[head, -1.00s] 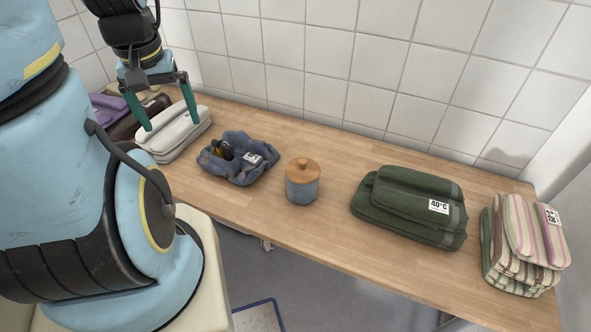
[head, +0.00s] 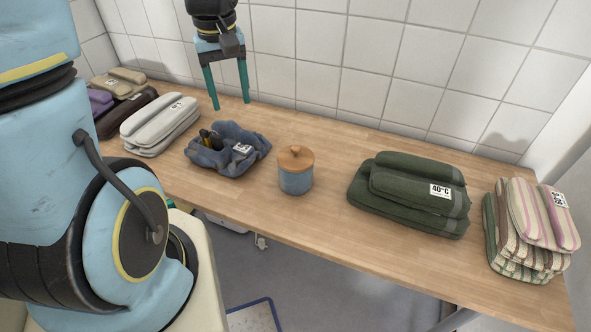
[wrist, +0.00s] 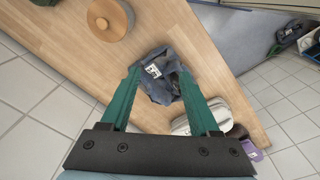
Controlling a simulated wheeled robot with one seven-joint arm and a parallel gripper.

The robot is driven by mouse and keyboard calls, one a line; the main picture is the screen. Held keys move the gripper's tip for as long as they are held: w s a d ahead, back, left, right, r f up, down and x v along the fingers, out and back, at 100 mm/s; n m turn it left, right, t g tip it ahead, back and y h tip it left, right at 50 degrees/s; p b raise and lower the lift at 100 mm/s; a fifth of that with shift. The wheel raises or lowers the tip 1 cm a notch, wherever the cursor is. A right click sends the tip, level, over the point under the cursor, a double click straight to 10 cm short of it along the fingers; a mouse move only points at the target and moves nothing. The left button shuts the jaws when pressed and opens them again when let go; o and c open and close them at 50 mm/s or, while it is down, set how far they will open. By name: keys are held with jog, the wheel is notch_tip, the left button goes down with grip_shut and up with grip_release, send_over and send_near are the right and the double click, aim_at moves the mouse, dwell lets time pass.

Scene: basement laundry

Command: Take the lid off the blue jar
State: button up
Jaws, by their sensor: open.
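The blue jar (head: 296,181) stands upright on the wooden counter, with a round wooden lid (head: 296,158) with a small knob seated on top. In the wrist view the lid (wrist: 108,20) shows from above near the top edge and hides most of the jar. My gripper (head: 232,106) is open and empty, above the back of the counter, up and to the left of the jar. In the wrist view my gripper's green fingers (wrist: 165,80) are spread apart, with the blue cloth holder below them and the jar off beyond the fingertips.
A blue cloth holder (head: 216,162) with dark and yellow-handled items sits left of the jar. Folded white towels (head: 160,124) lie farther left. Green folded towels (head: 395,207) and striped towels (head: 540,215) lie to the right. The counter (head: 335,215) is bare around the jar. A tiled wall (head: 350,60) stands behind.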

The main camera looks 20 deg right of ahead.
jog(key=s+d+f+n+b, duration=0.1)
jog(key=s+d+f, duration=0.1)
jog(key=d, duration=0.4)
jog(key=s+d+f+b, duration=0.1)
jog(key=d+f+b, duration=0.1)
jog(key=d, duration=0.4)
jog(key=p, duration=0.1)
send_over(296, 147)
jog(key=shift+g, duration=0.4)
jog(key=f, duration=0.5)
jog(key=shift+s+a+f, duration=0.1)
jog(key=shift+s+a, duration=0.1)
jog(key=shift+w+d+f+p, duration=0.1)
jog(key=shift+f+p, duration=0.3)
jog(key=shift+f, duration=0.85)
jog(key=shift+w+d+f+p, duration=0.1)
jog(key=shift+f+p, duration=0.25)
jog(key=shift+f, duration=0.9)
jog(key=shift+c, duration=0.3)
grip_shut()
